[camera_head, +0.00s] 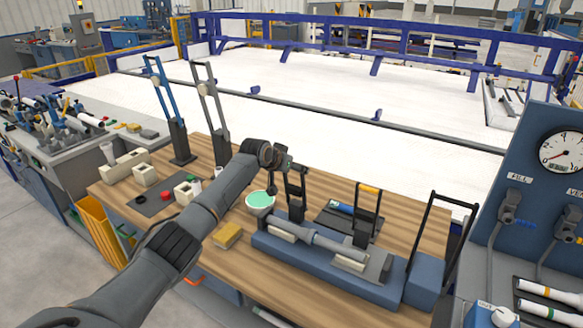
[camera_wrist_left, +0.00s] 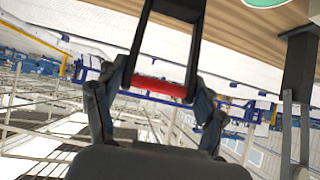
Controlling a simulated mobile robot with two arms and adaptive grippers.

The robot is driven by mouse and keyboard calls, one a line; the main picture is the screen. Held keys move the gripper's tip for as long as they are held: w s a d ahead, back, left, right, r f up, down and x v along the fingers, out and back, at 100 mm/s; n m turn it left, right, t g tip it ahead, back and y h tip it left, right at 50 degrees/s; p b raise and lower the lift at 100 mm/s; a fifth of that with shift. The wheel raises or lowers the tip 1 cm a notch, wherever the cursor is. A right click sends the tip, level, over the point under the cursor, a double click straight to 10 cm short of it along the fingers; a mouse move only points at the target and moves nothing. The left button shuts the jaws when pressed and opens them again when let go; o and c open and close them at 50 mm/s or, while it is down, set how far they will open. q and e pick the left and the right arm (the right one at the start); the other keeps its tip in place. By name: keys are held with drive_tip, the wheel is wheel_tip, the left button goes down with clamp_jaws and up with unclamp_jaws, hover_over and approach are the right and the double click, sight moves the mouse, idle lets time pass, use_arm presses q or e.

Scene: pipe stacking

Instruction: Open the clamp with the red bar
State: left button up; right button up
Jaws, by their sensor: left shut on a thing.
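My left gripper (camera_head: 285,164) reaches over the bench from the left. In the left wrist view its two fingers (camera_wrist_left: 157,90) are shut at the ends of the red bar (camera_wrist_left: 160,86). The bar joins two dark side arms of the clamp's handle. In the head view this clamp (camera_head: 296,205) stands behind the blue fixture with its handle upright, and its red bar is hidden by the gripper. A grey pipe (camera_head: 325,239) lies along the blue fixture (camera_head: 290,255). My right gripper is out of view.
A clamp with a yellow bar (camera_head: 371,188) stands upright to the right. A taller dark handle (camera_head: 425,225) is at the fixture's right end. A green-topped cup (camera_head: 260,201) and a yellow sponge (camera_head: 227,236) are near my left arm. A gauge panel (camera_head: 545,190) stands far right.

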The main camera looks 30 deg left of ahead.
use_arm(q)
drive_tip(key=shift+w+r, duration=0.3)
drive_tip(key=shift+r, duration=0.45)
drive_tip(key=o, duration=1.4)
drive_tip(key=shift+o, duration=0.5)
drive_tip(key=shift+w+f, duration=0.3)
drive_tip(key=shift+f, duration=0.2)
drive_tip(key=shift+s, duration=0.2)
drive_tip(key=shift+s+r, duration=0.35)
drive_tip(key=shift+s, duration=0.15)
drive_tip(key=v, duration=1)
drive_tip(key=shift+s+r, duration=0.15)
drive_tip(key=shift+r, duration=0.05)
drive_tip(key=shift+f, duration=0.1)
